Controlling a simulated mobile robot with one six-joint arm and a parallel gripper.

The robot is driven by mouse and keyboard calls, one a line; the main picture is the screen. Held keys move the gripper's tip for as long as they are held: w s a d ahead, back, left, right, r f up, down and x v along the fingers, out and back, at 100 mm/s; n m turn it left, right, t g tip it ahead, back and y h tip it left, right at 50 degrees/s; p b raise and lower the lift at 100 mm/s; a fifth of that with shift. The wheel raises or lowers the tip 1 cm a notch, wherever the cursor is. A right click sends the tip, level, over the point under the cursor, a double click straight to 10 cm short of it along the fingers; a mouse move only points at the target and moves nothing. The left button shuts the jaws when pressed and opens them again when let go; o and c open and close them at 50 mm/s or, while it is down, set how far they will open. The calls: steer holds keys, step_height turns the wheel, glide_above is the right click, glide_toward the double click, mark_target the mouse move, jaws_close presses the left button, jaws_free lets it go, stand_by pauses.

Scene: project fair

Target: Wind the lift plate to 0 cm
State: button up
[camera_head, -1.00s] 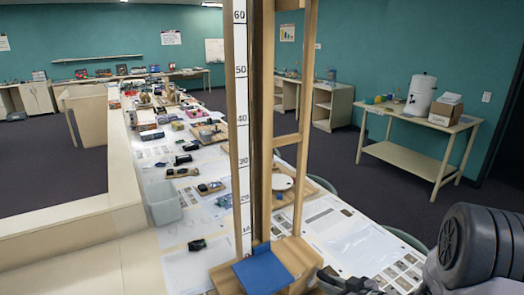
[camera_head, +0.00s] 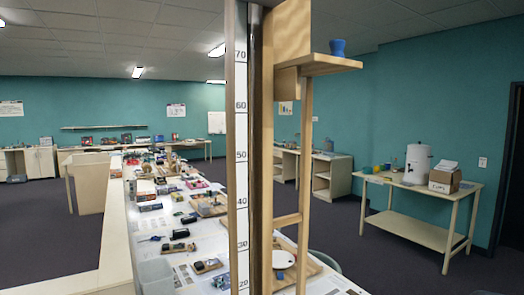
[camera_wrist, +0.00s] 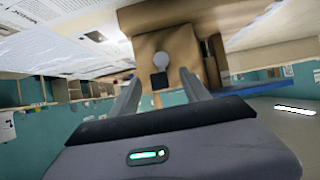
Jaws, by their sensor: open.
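The lift's wooden frame (camera_head: 267,190) stands upright in the head view, with a white scale (camera_head: 241,150) showing marks from 20 up to 70. In the wrist view, a blue flat piece (camera_wrist: 275,94), which looks like the lift plate, shows at the right beside a wooden block (camera_wrist: 185,45). A pale round knob (camera_wrist: 161,61) and a dark square piece (camera_wrist: 159,80) lie in front of the block. My gripper (camera_wrist: 160,78) is open, its fingers either side of the knob's line; contact is not visible.
A wooden shelf (camera_head: 325,64) juts right from the frame's upper part, with a blue object (camera_head: 338,47) on it. A long table (camera_head: 205,235) with several projects runs behind. A side table (camera_head: 412,228) with an urn (camera_head: 417,160) stands at the right.

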steer(key=p+v, duration=0.3)
steer(key=v, duration=0.3)
steer(key=shift+s, duration=0.2)
steer(key=shift+r, duration=0.1)
steer(key=w+d+r+m+h+b, duration=0.2)
steer(key=w+d+h+b, duration=0.1)
steer(key=d+h+b, duration=0.2)
steer(key=s+r+m+h+b, duration=0.4)
steer(key=s+r+m+b, duration=0.1)
steer(key=s+m+b, duration=0.15)
steer(key=s+a+m+g+y+b, duration=0.1)
steer(key=s+a+g+y, duration=0.1)
steer(key=s+a, duration=0.4)
steer(key=s+a+f+m+g+y+b, duration=0.1)
steer(key=s+a, duration=0.4)
steer(key=s, duration=0.8)
steer(key=shift+a+f+m+g+y+b, duration=0.15)
steer(key=shift+a+m+g+y+b, duration=0.25)
steer(key=shift+m+g+b, duration=0.25)
